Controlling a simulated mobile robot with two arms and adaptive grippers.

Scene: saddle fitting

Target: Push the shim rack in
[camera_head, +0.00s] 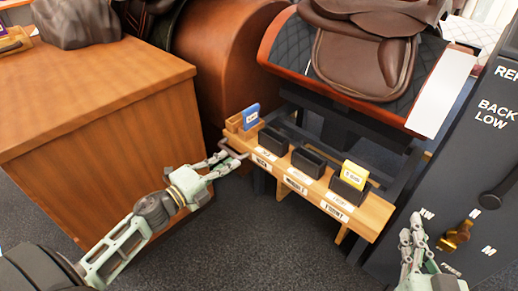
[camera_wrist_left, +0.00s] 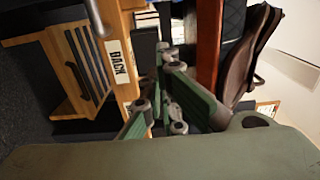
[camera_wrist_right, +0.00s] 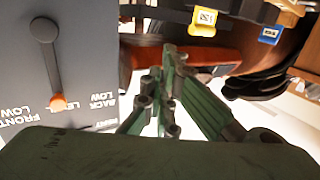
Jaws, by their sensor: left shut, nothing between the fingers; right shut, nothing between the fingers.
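The shim rack (camera_head: 372,214) is a wooden rail below the saddle stand, with labels on its front and black holders on top. It holds a blue shim (camera_head: 251,114) at the left end and a yellow shim (camera_head: 354,174) near the right. My right gripper (camera_head: 412,225) is shut and empty, apart from the rack's right end.
A brown saddle (camera_head: 365,55) sits on its stand above the rack. A dark panel (camera_head: 450,150) with dials stands at the right. A wooden cabinet (camera_head: 110,140) stands at the left. Grey floor (camera_head: 250,240) is open in front of the rack.

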